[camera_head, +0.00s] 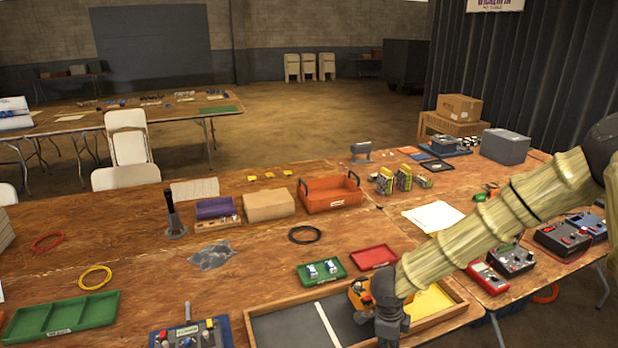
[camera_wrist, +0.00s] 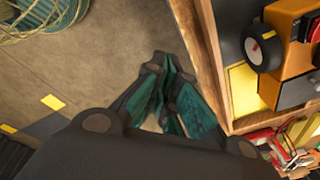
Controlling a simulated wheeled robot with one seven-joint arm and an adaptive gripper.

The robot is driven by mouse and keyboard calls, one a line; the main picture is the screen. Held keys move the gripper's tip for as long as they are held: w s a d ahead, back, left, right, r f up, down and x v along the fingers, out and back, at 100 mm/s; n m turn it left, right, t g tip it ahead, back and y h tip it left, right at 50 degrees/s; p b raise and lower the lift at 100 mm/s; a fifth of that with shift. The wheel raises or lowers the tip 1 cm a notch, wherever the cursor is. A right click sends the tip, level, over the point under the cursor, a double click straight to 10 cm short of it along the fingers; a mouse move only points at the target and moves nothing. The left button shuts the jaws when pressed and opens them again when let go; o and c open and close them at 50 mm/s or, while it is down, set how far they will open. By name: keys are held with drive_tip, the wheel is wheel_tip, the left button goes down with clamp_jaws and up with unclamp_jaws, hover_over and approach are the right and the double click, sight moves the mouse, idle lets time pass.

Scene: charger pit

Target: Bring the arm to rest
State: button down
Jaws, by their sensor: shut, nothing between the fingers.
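My arm reaches in from the right edge of the head view, in a ribbed straw-coloured sleeve, and slopes down to the left over the table. My gripper (camera_head: 388,328) is the dark end at the bottom of that view, in front of a wooden-framed tray (camera_head: 262,310); its fingertips cannot be made out there. In the wrist view my gripper (camera_wrist: 162,72) has its dark fingers with teal pads together, empty, over brown floor beside the tray's wooden edge (camera_wrist: 204,60). An orange wheeled toy vehicle (camera_wrist: 290,45) sits in the tray, apart from the fingers; my arm partly hides it in the head view (camera_head: 360,293).
A red tray (camera_head: 374,257) and a green tray (camera_head: 320,272) lie behind the wooden tray. Control boxes (camera_head: 512,258) stand right of my arm. A coiled bundle (camera_wrist: 40,20) shows at the wrist view's top left. The table around the black cable ring (camera_head: 305,235) is fairly clear.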

drive_tip(key=s+d+f+n+t+b, duration=0.2)
drive_tip(key=s+f+n, duration=1)
drive_tip(key=s+f, duration=0.35)
drive_tip(key=s+f+n+g+b, duration=0.1)
drive_tip(key=s+f+n, duration=0.1)
drive_tip(key=s+n, duration=0.3)
drive_tip(key=s+f+n+g+y, duration=0.1)
drive_tip(key=s+n, duration=0.4)
drive_tip(key=s, duration=0.7)
drive_tip(key=shift+s+a+f+y+b, duration=0.15)
drive_tip(key=shift+f+y+b, duration=0.2)
drive_tip(key=shift+f, duration=0.55)
